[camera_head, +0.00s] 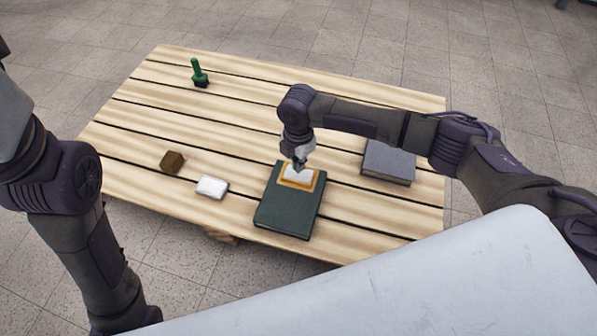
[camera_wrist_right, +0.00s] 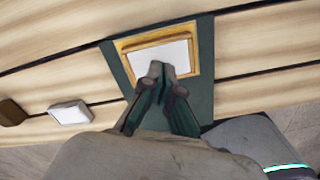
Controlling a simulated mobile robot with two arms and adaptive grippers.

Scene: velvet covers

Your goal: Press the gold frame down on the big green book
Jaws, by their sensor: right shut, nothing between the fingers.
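The big green book (camera_head: 287,213) lies flat near the front middle of the slatted table. The gold frame (camera_head: 317,180), with a white panel inside it, lies on the upper part of the book's cover. The frame also shows in the right wrist view (camera_wrist_right: 193,75), lying squarely within the green cover (camera_wrist_right: 204,40). My right gripper (camera_head: 299,166) points down over the frame, shut and empty. In the right wrist view its fingertips (camera_wrist_right: 162,70) overlap the lower part of the white panel; I cannot tell whether they touch it. My left gripper is out of view; only my left arm shows.
A grey book (camera_head: 388,163) lies to the right of the green book, below my right forearm. A white block (camera_head: 212,187) and a brown cube (camera_head: 172,162) lie to the left. A green-handled brush (camera_head: 199,74) stands at the back left. The table's middle left is clear.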

